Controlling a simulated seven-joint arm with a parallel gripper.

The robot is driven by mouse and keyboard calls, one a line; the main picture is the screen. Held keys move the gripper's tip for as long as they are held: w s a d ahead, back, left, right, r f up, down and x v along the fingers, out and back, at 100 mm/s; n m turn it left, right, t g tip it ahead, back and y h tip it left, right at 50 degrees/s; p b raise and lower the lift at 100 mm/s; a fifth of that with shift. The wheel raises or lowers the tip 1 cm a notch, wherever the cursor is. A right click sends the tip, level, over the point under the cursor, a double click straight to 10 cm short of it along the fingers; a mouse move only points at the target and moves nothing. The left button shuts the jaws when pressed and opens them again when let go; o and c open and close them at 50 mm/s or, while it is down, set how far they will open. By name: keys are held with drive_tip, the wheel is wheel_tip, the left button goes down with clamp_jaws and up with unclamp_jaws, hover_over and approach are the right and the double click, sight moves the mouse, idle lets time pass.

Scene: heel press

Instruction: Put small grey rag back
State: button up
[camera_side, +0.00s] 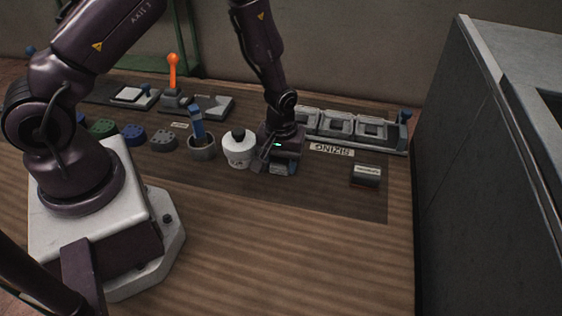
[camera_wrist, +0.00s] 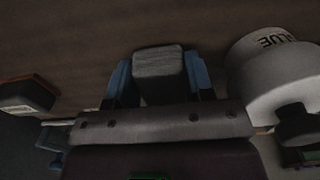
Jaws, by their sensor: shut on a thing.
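My gripper (camera_side: 281,166) is low over the bench mat, just right of the white pot. In the wrist view, its two blue fingers (camera_wrist: 160,84) are on either side of a small grey block-like piece (camera_wrist: 159,64) and shut on it. That piece looks like the small grey rag. In the side view the gripper body hides most of it. I cannot tell whether it touches the mat.
The white glue pot (camera_side: 238,150) with a black lid stands close beside my gripper, and also shows in the wrist view (camera_wrist: 279,69). A grey cup (camera_side: 201,148) holds a blue-handled tool. A dark labelled block (camera_side: 366,175) lies to the right. Grey trays (camera_side: 336,124) stand behind. The front bench is clear.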

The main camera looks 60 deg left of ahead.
drive_tip(key=shift+f, duration=0.25)
drive_tip(key=shift+f, duration=0.15)
drive_tip(key=o, duration=1)
